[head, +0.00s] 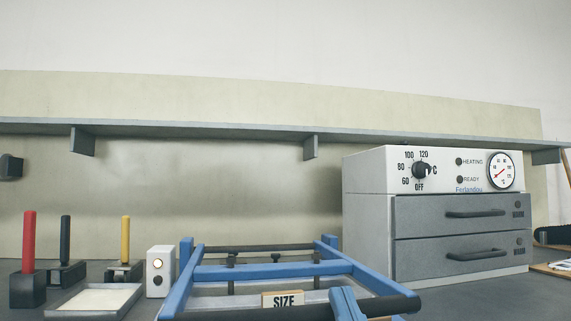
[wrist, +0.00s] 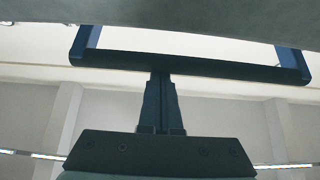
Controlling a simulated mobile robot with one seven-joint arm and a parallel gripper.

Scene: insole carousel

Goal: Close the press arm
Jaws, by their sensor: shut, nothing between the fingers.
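The press (head: 285,271) shows in the head view as a blue frame at the bottom centre, with a black bar (head: 372,306) across its near end. Which of its parts is the press arm, and how far it is open, is hard to tell as the lower part is cut off. In the wrist view a dark bar (wrist: 215,68) with blue side pieces crosses near the top. My gripper (wrist: 161,78) is shut and empty, its fingers reaching up to this bar. I cannot tell whether they touch it. My gripper does not show in the head view.
A heater unit (head: 433,211) with a dial, a gauge and two closed drawers stands right of the press. At left are a white box (head: 160,271), a shallow tray (head: 55,314) and upright red (head: 29,240), dark (head: 65,240) and yellow (head: 126,239) handles. A shelf (head: 220,130) runs behind.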

